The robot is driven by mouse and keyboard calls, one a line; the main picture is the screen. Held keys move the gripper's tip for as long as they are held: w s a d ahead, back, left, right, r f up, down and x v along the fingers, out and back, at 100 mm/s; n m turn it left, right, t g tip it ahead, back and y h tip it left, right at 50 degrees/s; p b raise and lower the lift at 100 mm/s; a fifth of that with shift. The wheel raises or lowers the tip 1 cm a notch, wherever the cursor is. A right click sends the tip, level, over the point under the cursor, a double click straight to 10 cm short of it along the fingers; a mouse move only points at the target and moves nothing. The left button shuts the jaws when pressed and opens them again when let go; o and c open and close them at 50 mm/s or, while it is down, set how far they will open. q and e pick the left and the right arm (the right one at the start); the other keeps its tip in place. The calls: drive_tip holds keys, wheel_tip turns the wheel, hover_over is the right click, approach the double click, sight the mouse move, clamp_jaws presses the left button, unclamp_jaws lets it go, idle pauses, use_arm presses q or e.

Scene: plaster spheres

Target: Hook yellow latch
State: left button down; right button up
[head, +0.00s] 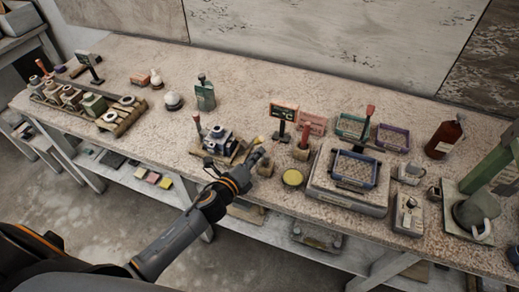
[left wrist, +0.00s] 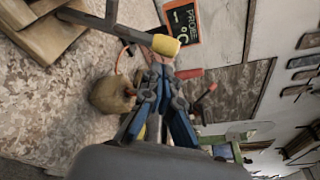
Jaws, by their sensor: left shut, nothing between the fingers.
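The yellow latch (head: 258,140) shows as a small yellow tip just beyond my left gripper in the head view. In the left wrist view the latch (left wrist: 166,45) is a yellow end on a grey bar, close to my fingertips. I cannot tell whether they touch. My left gripper (head: 254,156) is over the worktable beside the small blue-grey device (head: 219,138). Its fingers (left wrist: 159,72) are shut and hold nothing. The gripper hides part of the device's right side. My right gripper is not in view.
A rounded brown block (left wrist: 112,95) is close beside the fingers. A black sign with an orange frame (left wrist: 183,22) stands beyond the latch.

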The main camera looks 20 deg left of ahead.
use_arm(q)
drive_tip(key=shift+w+d+f, duration=0.1)
drive_tip(key=shift+w+d, duration=0.05)
drive_tip(key=shift+w, duration=0.5)
